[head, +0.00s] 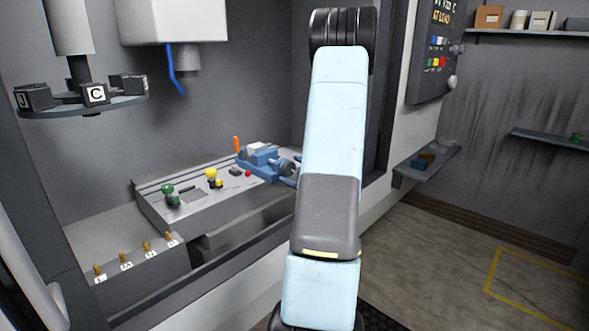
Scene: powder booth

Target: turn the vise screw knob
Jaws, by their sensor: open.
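A blue vise (262,160) sits at the right end of a grey slotted machine bed (155,188), inside the machine enclosure. A light block rests on top of the vise. The round grey vise screw knob (287,166) is on the vise's right side, just left of my light-blue arm. The arm stands close to the knob in the picture and may hide part of that end of the vise. My gripper is not in view; only arm links show.
A white spindle head with a blue hose (176,72) hangs above. A tool carousel (85,103) is at upper left. A control panel (436,60) and shelves are at right. Floor at lower right is clear.

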